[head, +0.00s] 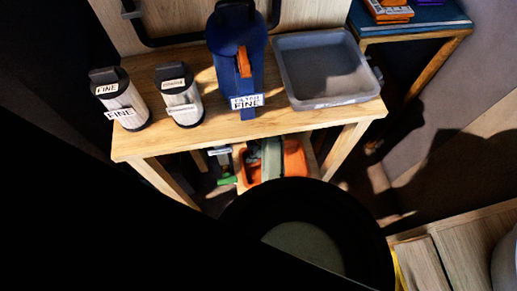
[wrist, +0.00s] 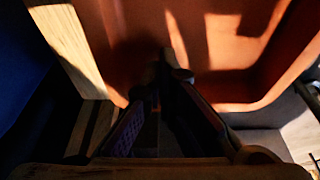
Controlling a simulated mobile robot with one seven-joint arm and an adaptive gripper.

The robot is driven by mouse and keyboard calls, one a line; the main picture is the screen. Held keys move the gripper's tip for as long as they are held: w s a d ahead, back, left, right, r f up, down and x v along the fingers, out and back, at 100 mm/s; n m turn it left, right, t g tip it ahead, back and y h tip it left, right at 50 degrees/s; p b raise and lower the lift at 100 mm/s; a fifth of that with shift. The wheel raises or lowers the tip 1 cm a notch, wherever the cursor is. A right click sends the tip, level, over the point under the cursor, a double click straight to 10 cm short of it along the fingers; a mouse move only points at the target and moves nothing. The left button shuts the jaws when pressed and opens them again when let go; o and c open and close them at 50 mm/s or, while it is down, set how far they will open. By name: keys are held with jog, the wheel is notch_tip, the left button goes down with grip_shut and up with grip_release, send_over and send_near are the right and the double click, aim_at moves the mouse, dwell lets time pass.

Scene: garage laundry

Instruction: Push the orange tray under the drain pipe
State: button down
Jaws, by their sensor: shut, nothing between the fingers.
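The orange tray (wrist: 225,50) fills the upper part of the wrist view, with bright light patches on it and a rounded lower edge. In the head view, an orange piece that looks like the tray (head: 295,158) shows below the wooden table, partly covered by a grey-green shape and by my dark arm. My gripper (wrist: 162,62) is shut and empty, its tips pointing at the orange surface. Whether they touch it, I cannot tell. My gripper is hidden in the head view. I cannot clearly make out the drain pipe in either view.
The wooden table (head: 278,125) carries two grey bottles with black caps (head: 118,97) (head: 179,94), a tall blue container (head: 232,60) and a grey tray (head: 325,68). Its legs flank the space below. A wooden surface (head: 462,250) is at the lower right.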

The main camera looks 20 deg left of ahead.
dwell(0.3)
jog(key=s+a+p, duration=0.1)
jog(key=s+a, duration=0.5)
jog(key=a, duration=0.2)
jog(key=shift+a, duration=0.35)
jog(key=shift+w+d+p, duration=0.1)
jog(key=shift+w+p, duration=0.05)
jog(key=shift+p, duration=0.15)
